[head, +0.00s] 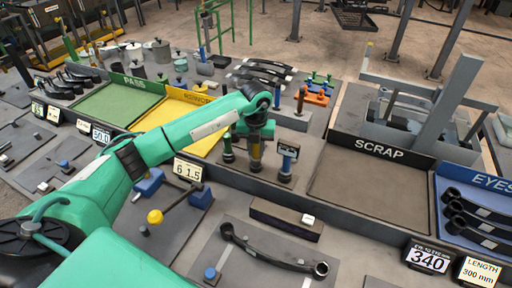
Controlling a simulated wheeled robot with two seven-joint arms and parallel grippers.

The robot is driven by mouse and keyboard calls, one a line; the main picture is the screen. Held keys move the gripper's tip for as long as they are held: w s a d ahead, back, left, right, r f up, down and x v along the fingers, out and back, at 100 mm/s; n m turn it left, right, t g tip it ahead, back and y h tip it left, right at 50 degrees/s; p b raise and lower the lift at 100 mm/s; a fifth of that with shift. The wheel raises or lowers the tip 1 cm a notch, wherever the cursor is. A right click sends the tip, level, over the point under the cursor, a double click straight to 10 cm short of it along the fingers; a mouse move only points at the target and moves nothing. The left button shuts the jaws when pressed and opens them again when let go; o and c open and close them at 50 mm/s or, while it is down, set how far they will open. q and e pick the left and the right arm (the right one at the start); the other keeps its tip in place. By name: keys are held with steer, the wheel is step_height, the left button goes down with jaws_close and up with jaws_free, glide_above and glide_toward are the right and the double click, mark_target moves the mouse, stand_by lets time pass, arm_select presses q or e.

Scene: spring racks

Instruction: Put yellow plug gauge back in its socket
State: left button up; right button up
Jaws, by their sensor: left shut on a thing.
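My left gripper (256,137) points down at the end of the green arm, in the middle of the head view. It is shut on the yellow plug gauge (255,151), whose yellow body shows just below the fingers. The gauge is upright, between a green-topped gauge (228,153) on its left and a blue-topped gauge (287,160) on its right. Its lower end is dark and close to the grey bench top. I cannot tell whether it is in its socket, as the socket is hidden. My right gripper is not in view.
The empty SCRAP tray (371,190) lies to the right, and the blue EYES tray (478,215) holds several dark parts. A yellow tray (172,117) and green PASS tray (117,104) lie to the left. A dark leaf spring (270,254) lies in front. An orange block (314,97) stands behind.

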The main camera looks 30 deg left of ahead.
arm_select(q)
steer(key=shift+f+b, duration=0.7)
steer(key=shift+f, duration=0.3)
steer(key=o, duration=1.5)
steer(key=shift+c, duration=0.2)
steer(key=shift+r, duration=0.15)
steer(key=shift+r+p, duration=2.15)
steer(key=shift+r, duration=1.75)
steer(key=shift+f, duration=0.1)
